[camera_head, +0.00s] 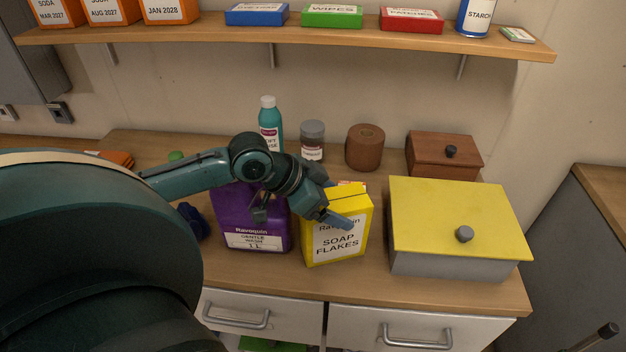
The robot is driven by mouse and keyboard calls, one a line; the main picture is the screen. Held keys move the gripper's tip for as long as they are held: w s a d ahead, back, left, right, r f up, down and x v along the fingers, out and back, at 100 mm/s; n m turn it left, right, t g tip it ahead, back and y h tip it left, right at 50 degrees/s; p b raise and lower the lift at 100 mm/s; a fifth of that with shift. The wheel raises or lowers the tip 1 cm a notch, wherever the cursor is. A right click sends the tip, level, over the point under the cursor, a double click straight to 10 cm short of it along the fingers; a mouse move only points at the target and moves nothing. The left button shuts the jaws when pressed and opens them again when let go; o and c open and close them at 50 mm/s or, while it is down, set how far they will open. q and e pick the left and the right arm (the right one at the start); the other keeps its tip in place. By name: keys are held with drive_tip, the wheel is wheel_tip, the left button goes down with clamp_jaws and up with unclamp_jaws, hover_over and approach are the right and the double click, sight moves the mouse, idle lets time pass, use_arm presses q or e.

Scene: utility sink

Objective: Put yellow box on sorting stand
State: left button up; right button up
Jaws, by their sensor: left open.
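The yellow box (337,243), labelled "SOAP FLAKES", stands upright on the wooden counter, right of the purple jug. My left gripper (342,204) reaches in from the left over its top. The gripper is open, with one finger across the upper front of the box and the other near its top edge. Whether the fingers touch the box I cannot tell. The gripper hides part of the box's top and label. I cannot pick out a sorting stand in this view. My right gripper is not in view.
A purple jug (256,239) stands close left of the yellow box. A grey box with a yellow lid (425,205) stands to the right. A teal bottle (270,125), a grey-capped jar (312,141), a brown cylinder (365,148) and a wooden box (441,158) stand behind. A loaded shelf (340,37) hangs above.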

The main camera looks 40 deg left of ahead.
use_arm(q)
drive_tip(key=v, duration=1.1)
drive_tip(key=shift+s, duration=0.25)
idle(0.4)
